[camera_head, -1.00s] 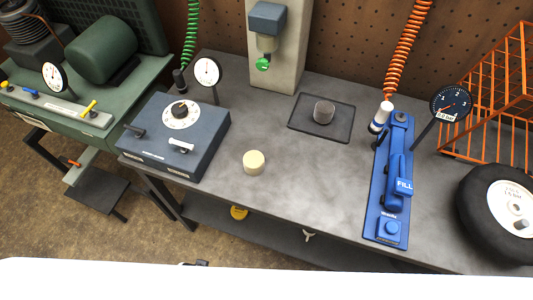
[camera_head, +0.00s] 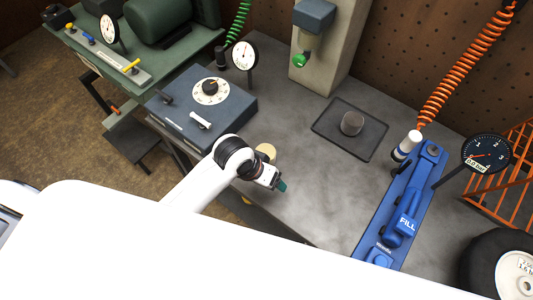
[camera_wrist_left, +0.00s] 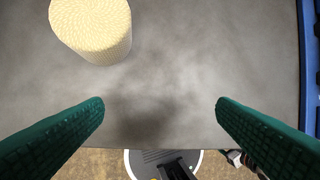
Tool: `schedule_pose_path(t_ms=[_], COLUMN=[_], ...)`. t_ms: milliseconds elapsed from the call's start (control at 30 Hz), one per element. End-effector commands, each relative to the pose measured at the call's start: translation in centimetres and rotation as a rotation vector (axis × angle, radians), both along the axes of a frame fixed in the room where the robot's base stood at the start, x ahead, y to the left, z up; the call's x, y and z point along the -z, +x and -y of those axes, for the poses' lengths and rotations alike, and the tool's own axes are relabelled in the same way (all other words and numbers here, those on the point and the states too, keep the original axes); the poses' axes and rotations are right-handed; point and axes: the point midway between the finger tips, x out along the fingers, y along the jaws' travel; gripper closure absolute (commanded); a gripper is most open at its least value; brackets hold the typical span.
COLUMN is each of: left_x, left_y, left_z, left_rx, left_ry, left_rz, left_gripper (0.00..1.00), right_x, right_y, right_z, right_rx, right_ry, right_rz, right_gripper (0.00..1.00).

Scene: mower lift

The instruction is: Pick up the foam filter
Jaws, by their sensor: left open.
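The foam filter is a pale yellow, short cylinder (camera_head: 266,151) standing on the grey workbench. In the left wrist view the foam filter (camera_wrist_left: 92,28) shows large at the top left, textured and upright, beyond the fingertips. My left gripper (camera_head: 279,186) hangs over the bench's front edge, beside the filter and nearer to me. In the left wrist view its green fingers (camera_wrist_left: 160,104) are wide apart with nothing between them. My right gripper is not in view.
A blue-grey box with a dial (camera_head: 211,92) stands left of the filter. A dark tray (camera_head: 328,128) holding a grey cylinder (camera_head: 352,123) lies behind. A blue fill station (camera_head: 408,208) is at the right. The bench between them is clear.

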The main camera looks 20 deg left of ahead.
Motion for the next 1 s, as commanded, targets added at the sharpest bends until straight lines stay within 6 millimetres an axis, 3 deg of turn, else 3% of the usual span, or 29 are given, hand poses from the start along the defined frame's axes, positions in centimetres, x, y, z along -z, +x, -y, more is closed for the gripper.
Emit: schedule_pose_path(t_ms=[33, 233, 600, 767, 1000], left_x=[-1.0, -4.1, -8.7, -8.3, -4.3], left_y=[1.4, 4.6, 8.4, 8.5, 8.5], left_z=[0.7, 1.8, -2.2, -2.7, -2.7], left_rx=[0.015, 0.022, -0.125, -0.146, -0.145], left_ry=[-0.001, 0.042, 0.241, 0.260, 0.260], left_rz=[-0.004, -0.102, -0.243, -0.261, -0.259], left_gripper=[0.19, 0.19, 0.19, 0.19, 0.19], right_x=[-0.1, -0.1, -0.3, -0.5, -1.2], right_y=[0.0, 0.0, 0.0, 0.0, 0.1], right_z=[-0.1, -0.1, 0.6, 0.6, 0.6], right_rx=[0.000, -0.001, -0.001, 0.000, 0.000], right_ry=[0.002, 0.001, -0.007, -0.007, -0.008], right_rz=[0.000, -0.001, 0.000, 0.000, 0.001], right_gripper=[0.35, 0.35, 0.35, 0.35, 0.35])
